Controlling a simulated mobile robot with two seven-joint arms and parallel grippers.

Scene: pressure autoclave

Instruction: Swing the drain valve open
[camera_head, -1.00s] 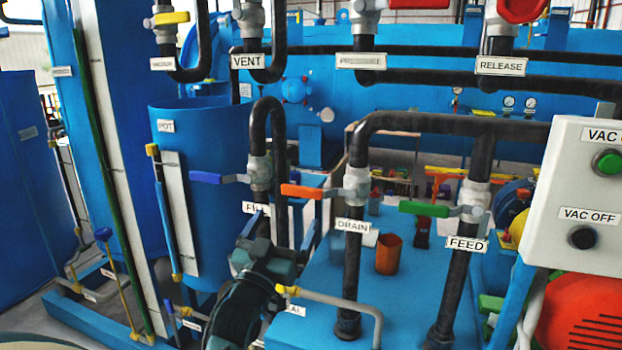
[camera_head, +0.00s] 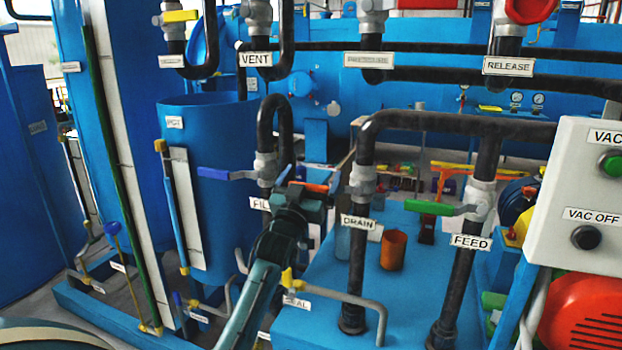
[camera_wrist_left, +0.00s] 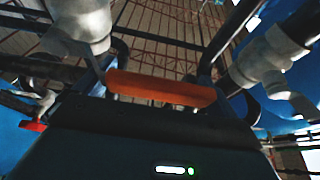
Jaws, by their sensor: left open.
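The drain valve (camera_head: 362,182) is a grey body on a black pipe above the DRAIN label (camera_head: 357,222). Its orange handle (camera_head: 316,187) points left from the body and is partly covered by my left gripper (camera_head: 312,194). In the left wrist view the orange handle (camera_wrist_left: 160,88) lies crosswise between the two dark fingers, which stand apart at its sides. My left gripper is open around or just short of the handle; I cannot tell whether it touches. My right gripper is not in view.
The blue fill handle (camera_head: 226,174) is close on the left and the green feed handle (camera_head: 428,208) on the right. Black pipes stand around. An orange cup (camera_head: 393,250) is on the blue tank top (camera_head: 310,325). The grey control box (camera_head: 585,200) is at right.

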